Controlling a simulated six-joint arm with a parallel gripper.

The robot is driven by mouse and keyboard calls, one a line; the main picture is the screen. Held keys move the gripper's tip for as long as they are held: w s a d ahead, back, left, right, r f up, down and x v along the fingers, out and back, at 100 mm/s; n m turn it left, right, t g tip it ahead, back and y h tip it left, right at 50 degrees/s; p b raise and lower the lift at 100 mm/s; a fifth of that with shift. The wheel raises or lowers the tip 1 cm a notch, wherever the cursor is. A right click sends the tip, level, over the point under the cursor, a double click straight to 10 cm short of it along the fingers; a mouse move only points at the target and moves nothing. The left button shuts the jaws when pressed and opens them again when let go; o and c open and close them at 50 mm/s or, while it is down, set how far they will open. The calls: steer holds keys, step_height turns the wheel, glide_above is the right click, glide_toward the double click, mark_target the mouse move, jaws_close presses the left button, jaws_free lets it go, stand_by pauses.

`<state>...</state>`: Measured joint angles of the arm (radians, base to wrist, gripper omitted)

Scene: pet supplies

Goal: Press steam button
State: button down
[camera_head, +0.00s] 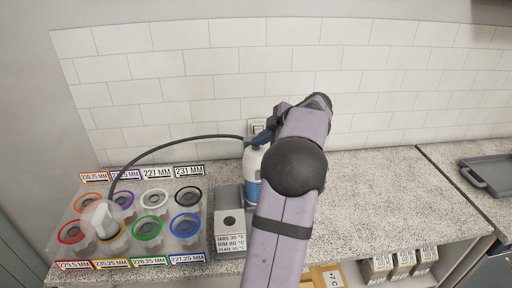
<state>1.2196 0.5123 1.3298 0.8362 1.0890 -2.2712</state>
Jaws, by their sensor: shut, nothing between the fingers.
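A white bottle with a blue band (252,178) stands upright on the counter, partly hidden behind my arm. It has a blue head (262,136), and a dark hose curves left from it to a white nozzle piece (103,215). No part that I can tell for sure as the steam button shows. A grey box (229,238) with a dark round spot on top and a temperature label stands left of my arm. My arm covers the area right of the bottle. My gripper's fingers do not show, and I cannot tell whether they touch anything.
A clear rack (163,243) with several coloured rings and millimetre labels lies at the left. The counter (375,185) right of my arm is clear. A grey tray (490,175) lies far right.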

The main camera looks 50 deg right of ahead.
steer(key=shift+r, duration=0.8)
steer(key=shift+r, duration=0.1)
step_height(320, 180, up, 5)
steer(key=p, duration=0.2)
steer(key=shift+p, duration=0.4)
stand_by(0.7)
